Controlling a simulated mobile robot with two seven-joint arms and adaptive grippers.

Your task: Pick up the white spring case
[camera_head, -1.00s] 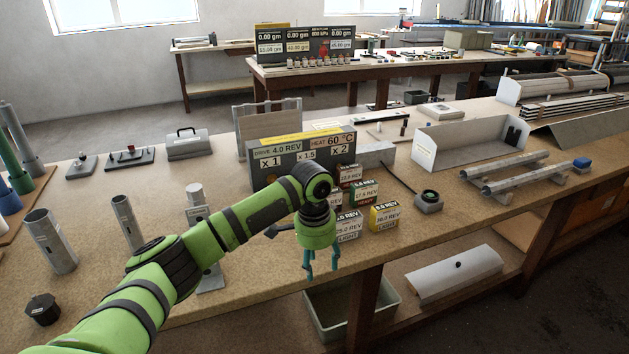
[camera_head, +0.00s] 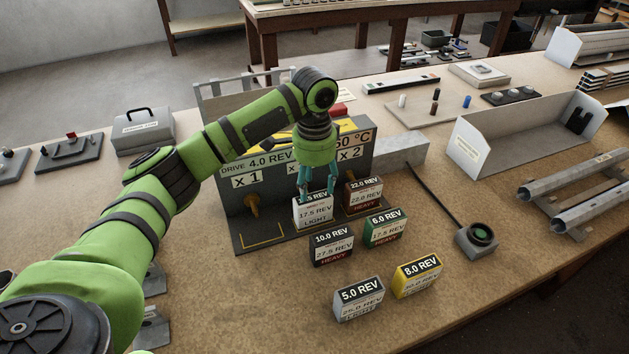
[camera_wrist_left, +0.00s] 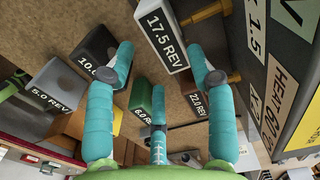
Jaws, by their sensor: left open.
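The white spring case (camera_head: 313,213), marked 17.5 REV and LIGHT, stands upright at the front of the drive stand (camera_head: 228,222). My left gripper (camera_head: 317,190) points down at its top, open, with its teal fingers partly covering the top label. In the left wrist view the white case (camera_wrist_left: 163,36) lies just beyond the spread fingertips (camera_wrist_left: 164,62), with nothing held. I cannot tell whether a finger touches it. My right gripper is not in view.
A brown 22.0 REV case (camera_head: 363,195) stands close right. Black (camera_head: 332,246), green (camera_head: 385,229), grey (camera_head: 359,300) and yellow (camera_head: 417,277) cases stand in front. A cabled round device (camera_head: 478,238) sits to the right.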

